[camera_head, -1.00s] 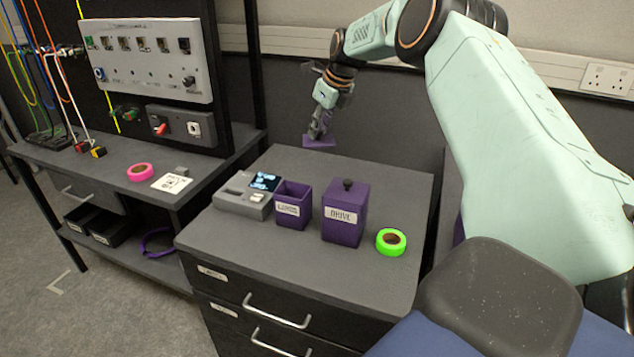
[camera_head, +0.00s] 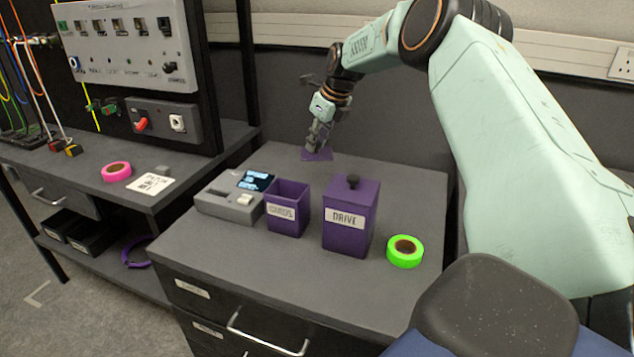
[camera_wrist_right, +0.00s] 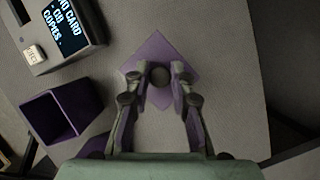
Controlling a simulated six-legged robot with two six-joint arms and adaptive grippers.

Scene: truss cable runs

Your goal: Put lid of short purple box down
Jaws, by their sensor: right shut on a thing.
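The short purple box (camera_head: 287,221) stands open, without a lid, on the grey cabinet top; it also shows in the right wrist view (camera_wrist_right: 62,115). Its purple lid (camera_head: 317,156) is at the back of the cabinet top, under my right gripper (camera_head: 316,147). In the right wrist view, the fingers of my right gripper (camera_wrist_right: 158,80) are shut on the dark round knob at the middle of the square lid (camera_wrist_right: 155,45). I cannot tell whether the lid touches the surface or is just above it. My left gripper is not in view.
A taller purple box (camera_head: 348,228) with its lid on stands beside the short box. A green tape roll (camera_head: 404,251) lies to its right. A grey device with a screen (camera_head: 232,199) stands to the left. The cabinet top around the lid is clear.

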